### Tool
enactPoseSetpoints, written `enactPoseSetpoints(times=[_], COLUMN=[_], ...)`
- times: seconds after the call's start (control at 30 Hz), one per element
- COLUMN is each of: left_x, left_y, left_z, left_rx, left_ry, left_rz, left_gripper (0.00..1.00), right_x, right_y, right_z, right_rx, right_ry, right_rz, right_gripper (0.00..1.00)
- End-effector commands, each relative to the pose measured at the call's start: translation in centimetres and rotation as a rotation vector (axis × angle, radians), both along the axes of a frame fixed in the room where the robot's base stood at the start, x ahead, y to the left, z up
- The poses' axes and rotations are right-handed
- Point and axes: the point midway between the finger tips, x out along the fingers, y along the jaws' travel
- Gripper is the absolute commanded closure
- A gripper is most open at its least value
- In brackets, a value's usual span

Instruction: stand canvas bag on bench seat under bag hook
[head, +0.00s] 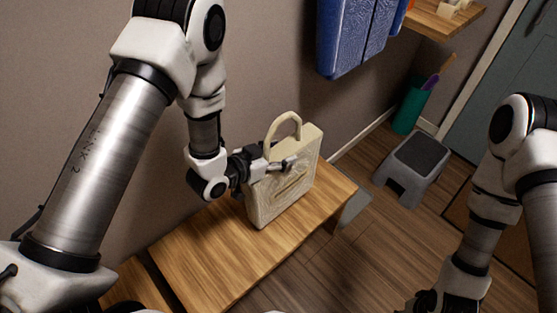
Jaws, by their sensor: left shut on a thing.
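The canvas bag (283,196) is cream coloured with a looped handle on top. It is upright at the right part of the wooden bench seat (225,257), close to the wall. I cannot tell whether its base touches the wood. My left gripper (286,164) is shut on the bag at its upper part, below the handle. The bag hook is not clearly visible. My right gripper (432,302) is at the bottom edge of the view, mostly cut off, and its fingers cannot be made out.
Blue hanging items (352,38) are on the wall above the bench's right end. A grey step stool (412,165) stands on the floor to the right, near a green bin (408,108). A wooden shelf (445,18) is at the top right. The bench's front part is clear.

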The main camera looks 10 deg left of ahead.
Motion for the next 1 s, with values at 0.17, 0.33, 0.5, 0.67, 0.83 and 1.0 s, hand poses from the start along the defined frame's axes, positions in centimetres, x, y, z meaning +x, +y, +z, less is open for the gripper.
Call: enactPoseSetpoints(times=[0.17, 0.33, 0.5, 0.67, 0.83, 1.0], left_x=[0.2, 0.3, 0.2, 0.2, 0.2, 0.2], left_y=[0.1, 0.1, 0.1, 0.0, 0.0, 0.0], left_z=[-2.0, -3.5, -3.6, -3.8, -3.8, -3.7], left_rx=[-0.001, -0.001, -0.001, 0.000, 0.000, 0.000], left_ry=[0.002, -0.002, -0.002, 0.000, 0.000, 0.000], left_rz=[0.000, 0.000, 0.000, 0.000, 0.000, 0.000], left_gripper=[1.00, 1.00, 1.00, 0.19, 0.15, 0.15], right_x=[0.0, 0.0, 0.0, 0.0, 0.0, 0.0], right_y=[0.0, 0.0, 0.0, 0.0, 0.0, 0.0], right_z=[-0.1, -0.1, -0.2, -0.3, -0.3, -0.2], right_rx=[0.000, 0.000, 0.000, 0.000, 0.000, 0.000], right_ry=[0.000, 0.000, 0.000, 0.000, 0.000, 0.000], right_rz=[0.000, 0.000, 0.000, 0.000, 0.000, 0.000], right_gripper=[0.60, 0.60, 0.60, 0.60, 0.60, 0.60])
